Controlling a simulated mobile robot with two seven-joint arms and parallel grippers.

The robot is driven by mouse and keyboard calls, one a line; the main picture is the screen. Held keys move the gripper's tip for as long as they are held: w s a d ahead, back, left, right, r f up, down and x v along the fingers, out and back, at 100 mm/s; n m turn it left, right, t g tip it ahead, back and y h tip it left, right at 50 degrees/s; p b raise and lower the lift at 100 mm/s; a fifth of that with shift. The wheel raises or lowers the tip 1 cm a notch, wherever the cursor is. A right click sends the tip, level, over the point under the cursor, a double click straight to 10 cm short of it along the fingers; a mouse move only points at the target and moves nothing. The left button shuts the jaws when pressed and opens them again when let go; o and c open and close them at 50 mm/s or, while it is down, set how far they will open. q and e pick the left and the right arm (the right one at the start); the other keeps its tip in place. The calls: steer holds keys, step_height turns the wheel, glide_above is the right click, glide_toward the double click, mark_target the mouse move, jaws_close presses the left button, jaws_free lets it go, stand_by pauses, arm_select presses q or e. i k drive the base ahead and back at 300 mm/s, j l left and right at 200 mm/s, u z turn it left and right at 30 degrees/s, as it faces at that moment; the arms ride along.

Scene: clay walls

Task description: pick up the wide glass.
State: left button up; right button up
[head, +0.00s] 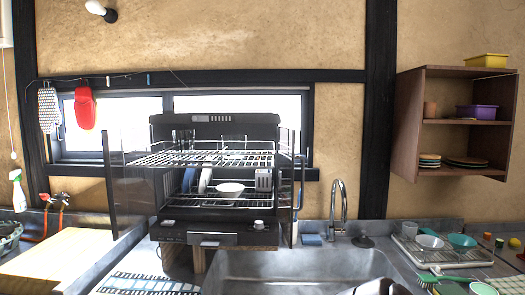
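I cannot clearly make out a wide glass. A small pale, glass-like cup (409,230) stands at the back left of the drying tray at the right; it is too small to tell whether it is the wide glass. A dark shape (380,287) is cut off by the bottom edge in front of the sink. It may be part of my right arm or gripper, and its fingers cannot be made out. My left gripper is not in view.
A dish dryer (220,240) with wire racks holds a white bowl (229,190) and plates. The sink (300,268) and faucet (338,205) are right of it. The drying tray (440,262) holds bowls. A wall shelf (405,135) hangs above. A wooden board (60,255) lies left.

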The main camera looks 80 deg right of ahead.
mark_target(231, 143)
steer(key=z, duration=2.2)
steer(key=i+j+z, duration=0.15)
steer(key=j, duration=0.5)
steer(key=i+j+z, duration=0.15)
steer(key=j, duration=0.55)
steer(key=j+z, duration=0.15)
steer(key=j, duration=0.5)
steer(key=i, duration=0.05)
